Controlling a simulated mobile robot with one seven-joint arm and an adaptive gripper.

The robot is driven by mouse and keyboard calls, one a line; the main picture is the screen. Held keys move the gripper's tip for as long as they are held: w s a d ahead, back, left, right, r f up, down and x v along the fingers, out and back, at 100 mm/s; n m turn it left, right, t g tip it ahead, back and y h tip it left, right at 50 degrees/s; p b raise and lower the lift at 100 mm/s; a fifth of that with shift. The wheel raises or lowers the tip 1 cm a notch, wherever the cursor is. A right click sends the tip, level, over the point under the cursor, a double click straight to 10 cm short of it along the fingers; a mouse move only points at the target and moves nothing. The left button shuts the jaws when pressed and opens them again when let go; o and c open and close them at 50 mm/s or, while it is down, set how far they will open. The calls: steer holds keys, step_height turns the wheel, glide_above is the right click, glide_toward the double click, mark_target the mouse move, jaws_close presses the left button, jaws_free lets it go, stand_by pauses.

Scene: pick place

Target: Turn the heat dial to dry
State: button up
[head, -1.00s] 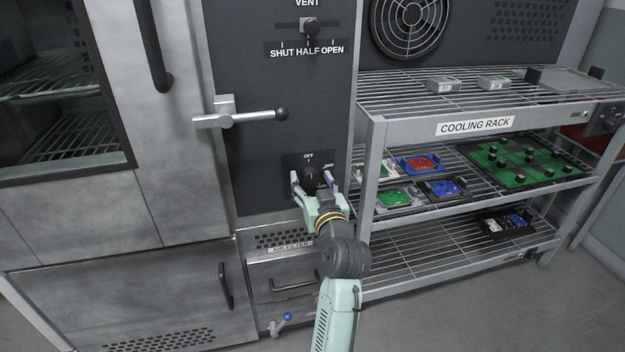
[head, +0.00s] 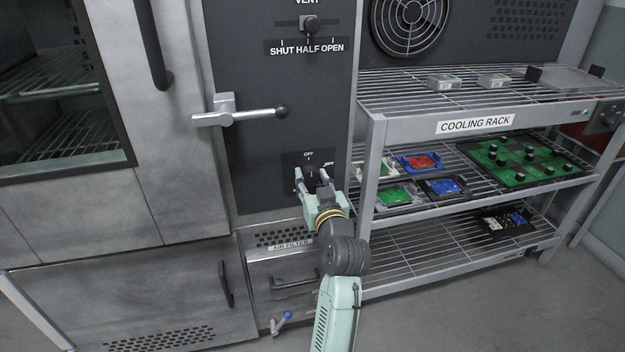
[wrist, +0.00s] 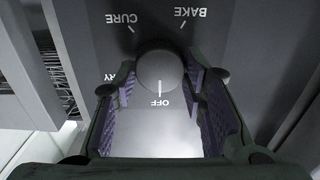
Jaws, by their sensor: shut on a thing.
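The heat dial (head: 311,174) is a dark round knob low on the dark panel of the oven. In the wrist view, which is upside down, the dial (wrist: 158,66) has a white pointer line aimed at OFF. CURE and BAKE labels lie on its far side, and a partly hidden label ending in RY is at the left. My gripper (head: 313,178) is shut on the dial, its purple-padded fingers (wrist: 161,80) on either side of the knob. The fingers hide parts of the dial plate.
A lever handle (head: 255,116) sticks out above the dial, and a vent slider (head: 310,25) is higher up. A cooling rack (head: 378,170) with trays of boards stands close on the right. An air filter drawer (head: 290,270) is below.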

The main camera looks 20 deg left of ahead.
steer(key=shift+m, duration=0.4)
steer(key=m+p, duration=0.1)
steer(key=m, duration=0.1)
steer(key=shift+d+m, duration=0.15)
steer(key=shift+m, duration=0.25)
steer(key=m+p, duration=0.2)
steer(key=m, duration=0.1)
steer(key=shift+w+m, duration=0.1)
steer(key=shift+m, duration=0.3)
steer(key=m+p, duration=0.3)
steer(key=m, duration=0.1)
steer(key=shift+d, duration=0.1)
steer(key=shift+f+m+p, duration=0.1)
steer(key=shift+m+p, duration=0.55)
steer(key=shift+m, duration=0.45)
steer(key=o, duration=1.2)
steer(key=shift+c, duration=0.2)
